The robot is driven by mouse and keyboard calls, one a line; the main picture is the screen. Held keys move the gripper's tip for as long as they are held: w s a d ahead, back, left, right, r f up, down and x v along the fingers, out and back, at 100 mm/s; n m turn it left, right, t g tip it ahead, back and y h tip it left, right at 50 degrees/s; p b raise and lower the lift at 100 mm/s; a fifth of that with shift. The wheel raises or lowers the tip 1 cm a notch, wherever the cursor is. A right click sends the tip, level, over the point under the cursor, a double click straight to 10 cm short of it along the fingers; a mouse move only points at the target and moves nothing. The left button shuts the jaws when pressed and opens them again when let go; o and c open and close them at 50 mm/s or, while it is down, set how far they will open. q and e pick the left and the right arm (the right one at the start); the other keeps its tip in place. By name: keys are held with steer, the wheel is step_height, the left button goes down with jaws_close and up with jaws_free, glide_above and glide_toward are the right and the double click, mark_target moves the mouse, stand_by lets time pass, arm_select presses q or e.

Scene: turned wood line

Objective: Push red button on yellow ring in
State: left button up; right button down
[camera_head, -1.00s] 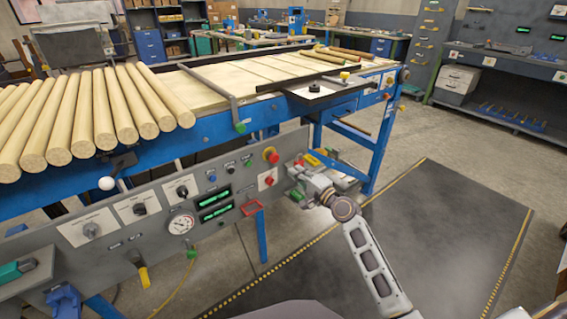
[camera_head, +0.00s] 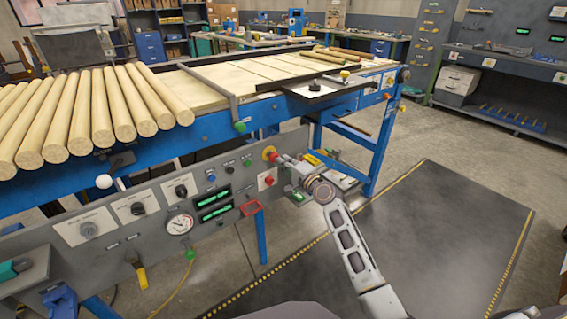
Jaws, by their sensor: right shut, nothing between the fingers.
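The red button on its yellow ring (camera_head: 268,153) sits at the upper right of the grey control panel (camera_head: 232,180). Part of the red cap is covered by my right gripper (camera_head: 281,160). That gripper is shut and empty, with its tips at the button's right side in the picture. I cannot tell whether the tips touch the cap or whether it is pressed in. My left gripper is not in view.
A second red button (camera_head: 269,181) on a white plate lies just below. Wooden rods (camera_head: 95,115) lie on the blue bench above. The dark floor mat (camera_head: 440,230) is clear on the right.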

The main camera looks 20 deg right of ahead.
steer(key=shift+w+a, duration=0.15)
steer(key=shift+w, duration=0.2)
steer(key=shift+x, duration=0.75)
steer(key=shift+r, duration=0.1)
